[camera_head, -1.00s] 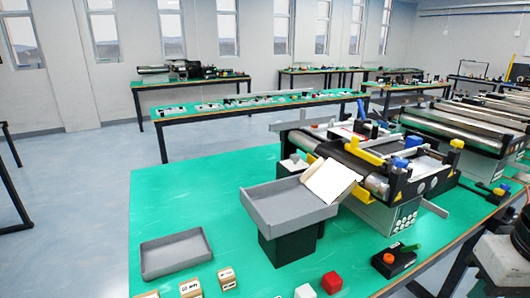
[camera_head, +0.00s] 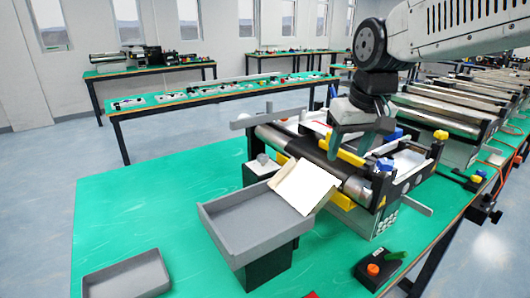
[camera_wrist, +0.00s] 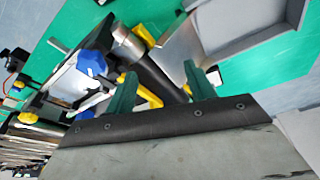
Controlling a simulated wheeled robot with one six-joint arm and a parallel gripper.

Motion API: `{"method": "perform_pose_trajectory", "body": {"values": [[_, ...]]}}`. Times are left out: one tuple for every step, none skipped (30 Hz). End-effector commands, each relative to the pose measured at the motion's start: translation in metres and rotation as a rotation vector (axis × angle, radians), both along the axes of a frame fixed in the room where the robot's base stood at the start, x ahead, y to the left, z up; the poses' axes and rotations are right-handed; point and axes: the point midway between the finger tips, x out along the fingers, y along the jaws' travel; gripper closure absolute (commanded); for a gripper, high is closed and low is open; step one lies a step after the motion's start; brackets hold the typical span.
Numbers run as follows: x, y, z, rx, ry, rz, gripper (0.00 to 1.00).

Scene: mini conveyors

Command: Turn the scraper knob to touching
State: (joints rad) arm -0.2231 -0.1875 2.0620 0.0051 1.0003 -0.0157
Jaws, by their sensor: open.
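The mini conveyor (camera_head: 360,187) stands on the green table with a dark roller belt. I cannot tell which one is the scraper knob. A large blue knob shows in the wrist view (camera_wrist: 92,63), left of my fingers. My gripper (camera_head: 349,158) is open and empty above the conveyor, pointing down, with dark green fingers. In the wrist view my gripper (camera_wrist: 158,70) spans the black roller and a yellow bracket (camera_wrist: 148,96). The gripper hides part of the conveyor top.
Another grey tray (camera_head: 125,277) lies on the table at lower left. A black box with an orange button (camera_head: 373,269) lies in front. More conveyors (camera_head: 460,110) stand behind.

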Motion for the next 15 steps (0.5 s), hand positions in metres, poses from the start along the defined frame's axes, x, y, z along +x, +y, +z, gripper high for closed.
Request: {"method": "perform_pose_trajectory", "body": {"values": [[0.023,0.017,-0.003,0.002,-0.007,0.025,0.46],[0.036,0.026,-0.004,0.004,-0.015,0.036,0.46],[0.053,0.039,-0.006,0.007,-0.026,0.054,0.46],[0.065,0.048,-0.008,0.01,-0.034,0.066,0.46],[0.077,0.059,-0.01,0.013,-0.042,0.078,0.46],[0.092,0.072,-0.014,0.016,-0.052,0.094,0.46],[0.103,0.082,-0.017,0.018,-0.061,0.106,0.46],[0.113,0.091,-0.02,0.021,-0.066,0.116,0.46],[0.126,0.103,-0.024,0.024,-0.076,0.129,0.46],[0.134,0.112,-0.028,0.027,-0.082,0.139,0.46],[0.141,0.12,-0.031,0.028,-0.087,0.148,0.46],[0.15,0.13,-0.035,0.031,-0.095,0.158,0.46],[0.156,0.136,-0.037,0.032,-0.1,0.164,0.46],[0.161,0.142,-0.04,0.035,-0.104,0.169,0.46],[0.166,0.148,-0.043,0.036,-0.108,0.177,0.46]]}}
